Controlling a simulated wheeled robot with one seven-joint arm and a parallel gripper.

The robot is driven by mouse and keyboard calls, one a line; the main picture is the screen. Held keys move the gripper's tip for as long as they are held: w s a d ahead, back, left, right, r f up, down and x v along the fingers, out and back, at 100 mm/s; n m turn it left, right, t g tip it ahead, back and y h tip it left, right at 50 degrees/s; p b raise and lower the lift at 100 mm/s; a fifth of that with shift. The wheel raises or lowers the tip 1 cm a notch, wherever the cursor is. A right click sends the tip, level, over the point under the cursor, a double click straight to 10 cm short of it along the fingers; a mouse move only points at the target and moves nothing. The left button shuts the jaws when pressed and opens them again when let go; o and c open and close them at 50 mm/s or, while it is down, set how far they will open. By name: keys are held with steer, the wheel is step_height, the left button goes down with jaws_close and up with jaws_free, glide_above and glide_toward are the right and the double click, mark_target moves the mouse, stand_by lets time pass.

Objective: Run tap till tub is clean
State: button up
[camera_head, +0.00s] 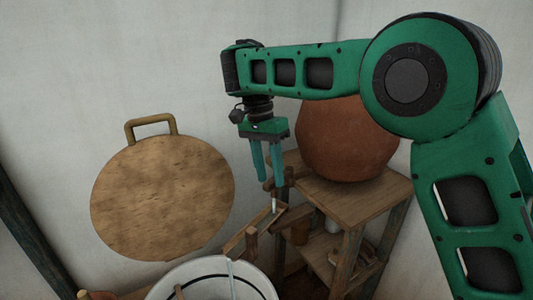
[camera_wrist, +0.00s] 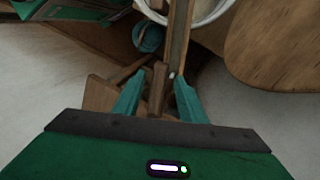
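A wooden peg-like tap (camera_head: 269,185) juts from the stand below the clay pot (camera_head: 348,140). A short pale streak (camera_head: 274,204), perhaps water, shows under it, over a wooden trough (camera_head: 262,225) that slopes down to the white tub (camera_head: 180,279). A thin pale line crosses the tub; I cannot tell if it is water. The tub is cut off by the frame, so how clean it is cannot be told. My gripper (camera_head: 268,182) points down at the tap, its fingers apart. In the wrist view a wooden piece (camera_wrist: 157,90) lies between the open fingertips (camera_wrist: 157,100); contact is unclear.
A round wooden board (camera_head: 162,198) with a handle leans on the pale wall left of my gripper. The pot stands on a wooden shelf stand (camera_head: 358,202) with small vessels below. A dark post runs along the left edge. A teal ball-like thing (camera_wrist: 147,37) shows in the wrist view.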

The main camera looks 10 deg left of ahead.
step_height(320, 180, up, 10)
steer(key=w+a, duration=0.1)
steer(key=shift+a+f, duration=0.15)
steer(key=shift+a, duration=0.2)
